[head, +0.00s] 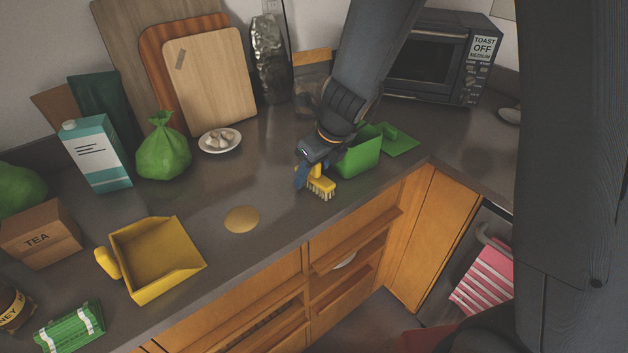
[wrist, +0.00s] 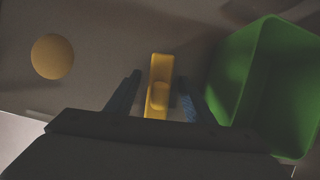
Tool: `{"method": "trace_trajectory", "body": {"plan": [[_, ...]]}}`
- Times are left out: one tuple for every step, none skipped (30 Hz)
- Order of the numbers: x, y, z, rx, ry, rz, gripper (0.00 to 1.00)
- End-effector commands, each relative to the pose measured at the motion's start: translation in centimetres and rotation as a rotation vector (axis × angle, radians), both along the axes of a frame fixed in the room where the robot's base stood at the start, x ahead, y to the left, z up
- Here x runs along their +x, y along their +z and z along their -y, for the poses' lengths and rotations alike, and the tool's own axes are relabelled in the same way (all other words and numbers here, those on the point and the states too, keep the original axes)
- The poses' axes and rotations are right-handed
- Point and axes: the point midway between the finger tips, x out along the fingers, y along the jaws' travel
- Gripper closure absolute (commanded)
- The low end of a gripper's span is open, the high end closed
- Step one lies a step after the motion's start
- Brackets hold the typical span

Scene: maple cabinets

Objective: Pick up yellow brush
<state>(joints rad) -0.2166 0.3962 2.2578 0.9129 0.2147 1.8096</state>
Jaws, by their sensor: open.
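The yellow brush (head: 321,186) lies on the grey counter near its front edge, bristles toward the front in the head view. In the wrist view the brush (wrist: 160,80) is a narrow yellow bar with a raised part, between my fingers. My gripper (head: 305,177) is above the brush, pointing down, its blue fingers around the handle. In the wrist view my gripper (wrist: 156,92) is open, with one finger on each side of the brush and a visible gap at both sides. Part of the brush is hidden by my gripper.
A green open bin (head: 358,153) stands close to the right of the brush. A yellow dustpan (head: 156,258) and a round tan disc (head: 241,220) lie to the left. A toaster oven (head: 437,58) stands behind. The counter's front edge is close.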

Motion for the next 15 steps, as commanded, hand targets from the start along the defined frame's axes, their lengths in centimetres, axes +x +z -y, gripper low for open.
{"method": "trace_trajectory", "body": {"plan": [[0.05,-0.12,-0.04,0.0,0.0,0.0,0.52],[0.04,-0.11,-0.03,0.0,0.0,0.0,0.52],[0.03,-0.08,-0.04,0.0,0.0,0.0,0.52],[0.03,-0.06,-0.04,0.0,0.0,0.0,0.52],[0.03,-0.05,-0.03,0.0,0.0,0.0,0.52],[0.02,-0.04,-0.03,0.0,0.0,0.0,0.52],[0.02,-0.04,-0.03,0.0,0.0,0.0,0.55],[0.02,-0.03,-0.03,0.0,0.0,0.0,0.6],[0.02,-0.03,-0.03,0.0,0.0,0.0,0.67],[0.02,-0.03,-0.03,0.0,0.0,0.0,0.72],[0.02,-0.03,-0.03,0.0,0.0,0.0,0.77],[0.02,-0.03,-0.03,0.0,0.0,0.0,0.84],[0.02,-0.03,-0.03,0.0,0.0,0.0,0.89],[0.03,-0.03,-0.02,0.0,0.0,0.0,0.94],[0.03,-0.02,-0.02,0.001,0.0,0.001,0.98]]}}
